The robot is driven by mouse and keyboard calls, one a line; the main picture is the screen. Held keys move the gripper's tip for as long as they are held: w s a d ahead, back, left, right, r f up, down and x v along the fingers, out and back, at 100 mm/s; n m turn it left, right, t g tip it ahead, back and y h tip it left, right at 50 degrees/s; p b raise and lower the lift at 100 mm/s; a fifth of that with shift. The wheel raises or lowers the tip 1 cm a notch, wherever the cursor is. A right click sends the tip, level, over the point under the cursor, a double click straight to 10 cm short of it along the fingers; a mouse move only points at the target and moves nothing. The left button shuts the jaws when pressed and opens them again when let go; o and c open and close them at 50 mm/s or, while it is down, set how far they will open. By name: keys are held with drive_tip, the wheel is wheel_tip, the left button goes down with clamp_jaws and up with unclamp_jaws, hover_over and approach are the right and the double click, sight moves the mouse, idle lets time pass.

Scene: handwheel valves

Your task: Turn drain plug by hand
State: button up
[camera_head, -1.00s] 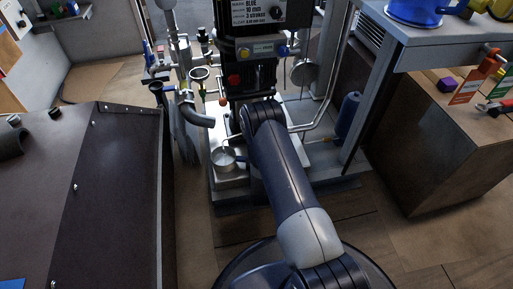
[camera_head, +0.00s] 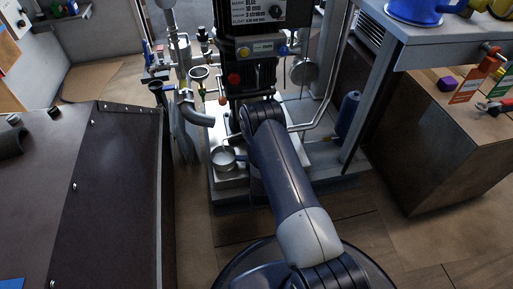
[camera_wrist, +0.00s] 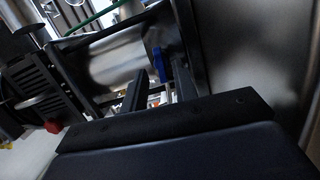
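I cannot pick out the drain plug for sure in either view. In the wrist view the two dark fingers of my gripper (camera_wrist: 158,84) stand apart with a gap between them, and nothing is clearly held. A small blue part (camera_wrist: 158,62) shows between and beyond the fingertips; I cannot tell what it is or whether a finger touches it. In the head view my arm reaches to the base of the machine (camera_head: 247,75) and hides my gripper. A small metal cup (camera_head: 223,157) stands on the machine's base, left of my arm.
A curved grey pipe (camera_head: 196,115) and a green-rimmed funnel (camera_head: 199,73) stand left of the machine. A blue bottle (camera_head: 348,113) is to its right. A brown cabinet (camera_head: 110,200) fills the left, and a grey bench (camera_head: 425,38) the right. A shiny cylinder (camera_wrist: 115,62) shows in the wrist view.

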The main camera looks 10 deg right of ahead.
drive_tip(key=shift+m, duration=0.3)
drive_tip(key=shift+s, duration=2.5)
